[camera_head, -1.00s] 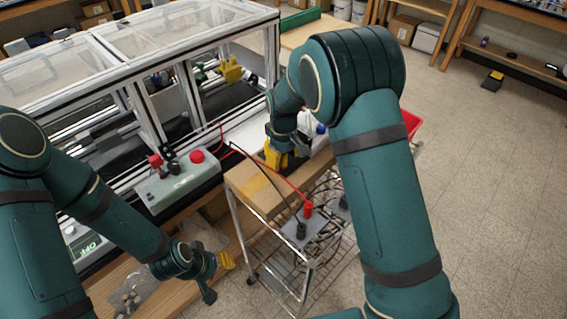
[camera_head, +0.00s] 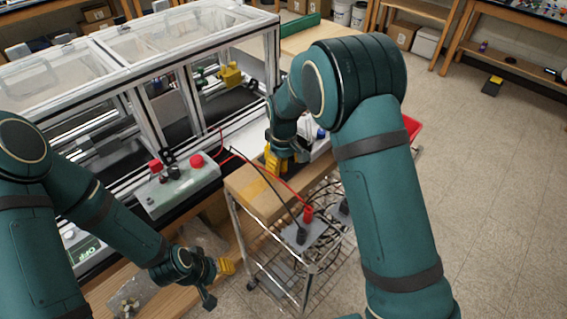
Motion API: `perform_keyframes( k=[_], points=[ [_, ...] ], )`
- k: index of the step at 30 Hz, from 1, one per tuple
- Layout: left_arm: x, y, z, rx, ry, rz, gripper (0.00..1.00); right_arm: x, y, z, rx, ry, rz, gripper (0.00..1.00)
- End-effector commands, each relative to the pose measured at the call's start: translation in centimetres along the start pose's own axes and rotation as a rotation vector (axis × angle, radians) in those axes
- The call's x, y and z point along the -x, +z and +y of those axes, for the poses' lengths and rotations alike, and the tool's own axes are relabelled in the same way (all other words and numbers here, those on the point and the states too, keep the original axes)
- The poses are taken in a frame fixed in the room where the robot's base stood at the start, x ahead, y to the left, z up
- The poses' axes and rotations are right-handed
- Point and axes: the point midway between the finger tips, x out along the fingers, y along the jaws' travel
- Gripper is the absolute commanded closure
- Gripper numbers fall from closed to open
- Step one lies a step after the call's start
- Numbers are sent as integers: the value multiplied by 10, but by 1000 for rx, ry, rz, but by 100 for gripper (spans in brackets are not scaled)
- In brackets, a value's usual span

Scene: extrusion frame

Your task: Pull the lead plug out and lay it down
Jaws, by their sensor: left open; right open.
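A red lead plug (camera_head: 307,214) and a black lead plug (camera_head: 301,236) stand upright in a grey box (camera_head: 296,245) on the wire cart. A red lead (camera_head: 289,188) and a black lead run from them toward the machine. My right gripper (camera_head: 275,164) points down by the far end of the cardboard box, near the leads, with its yellow fingers open. My arm partly hides it, and I cannot tell whether it touches a lead. My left gripper (camera_head: 227,267) is open and empty, low in front of the wooden bench, apart from the plugs.
A control box (camera_head: 182,190) with red and black fittings sits at the machine's front edge. The framed machine (camera_head: 150,100) fills the upper left. A cardboard box (camera_head: 252,195) lies on the cart (camera_head: 318,275). A clear bag (camera_head: 130,297) lies on the bench.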

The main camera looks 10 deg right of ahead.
Motion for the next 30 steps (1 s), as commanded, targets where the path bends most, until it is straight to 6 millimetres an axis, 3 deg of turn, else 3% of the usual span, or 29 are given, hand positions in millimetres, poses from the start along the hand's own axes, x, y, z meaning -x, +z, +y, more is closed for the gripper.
perform_keyframes(
  k=[10, 15, 30],
  points=[
    [0, 0, 0, 0, 0, 0, 53, 0, 0, 0, 0, 0, 0, 45],
    [0, 0, 0, 0, 0, 0, 53, 0, 0, 0, 0, 0, 0, 100],
    [4, 0, 2, 0, 0, 0, 53, 6, 0, 0, 0, 0, 0, 100]
  ],
)
